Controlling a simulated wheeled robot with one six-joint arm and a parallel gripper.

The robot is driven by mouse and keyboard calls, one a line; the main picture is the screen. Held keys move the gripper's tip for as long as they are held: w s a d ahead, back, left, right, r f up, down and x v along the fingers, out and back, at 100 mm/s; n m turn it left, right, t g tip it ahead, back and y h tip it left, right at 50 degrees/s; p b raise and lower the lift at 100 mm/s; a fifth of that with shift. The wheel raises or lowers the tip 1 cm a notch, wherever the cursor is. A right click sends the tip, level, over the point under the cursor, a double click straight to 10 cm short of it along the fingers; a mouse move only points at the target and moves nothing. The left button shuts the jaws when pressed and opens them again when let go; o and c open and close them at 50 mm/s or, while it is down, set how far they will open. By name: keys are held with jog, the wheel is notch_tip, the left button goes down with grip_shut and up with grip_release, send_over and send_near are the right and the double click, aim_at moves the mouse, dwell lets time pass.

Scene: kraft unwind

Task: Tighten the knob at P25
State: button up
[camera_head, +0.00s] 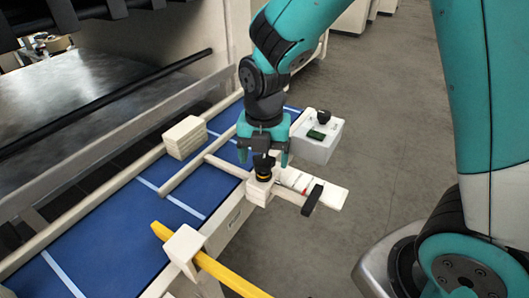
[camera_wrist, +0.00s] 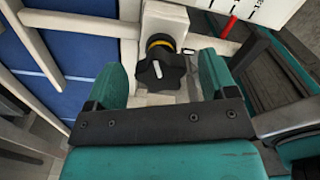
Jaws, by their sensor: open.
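A black lobed knob (camera_wrist: 160,69) with a yellow ring sits on a cream block (camera_wrist: 165,20) in the wrist view. In the head view the knob (camera_head: 264,165) stands on its block at the conveyor's near edge, just below my gripper (camera_head: 264,155). My gripper (camera_wrist: 164,80) is open, with one teal finger on each side of the knob. A gap shows between the knob and each finger. No P25 label can be read. A white scale bar with a red mark (camera_head: 303,183) runs out to the right of the block.
A blue conveyor bed (camera_head: 150,215) with cream rails lies to the left. A white box (camera_head: 318,138) with a black knob and green display sits behind right.

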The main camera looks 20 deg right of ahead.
jog(key=shift+c, duration=0.2)
jog(key=c, duration=0.9)
jog(key=shift+m, duration=0.3)
jog(key=m, duration=0.5)
jog(key=shift+d+p, duration=0.1)
jog(key=shift+p, duration=0.2)
jog(key=m, duration=0.5)
jog(key=shift+s+m, duration=0.15)
jog(key=shift+m, duration=0.25)
jog(key=m, duration=0.5)
jog(key=shift+s+r+p, duration=0.1)
jog(key=shift+p, duration=0.25)
jog(key=m, duration=0.6)
jog(key=shift+s, duration=0.1)
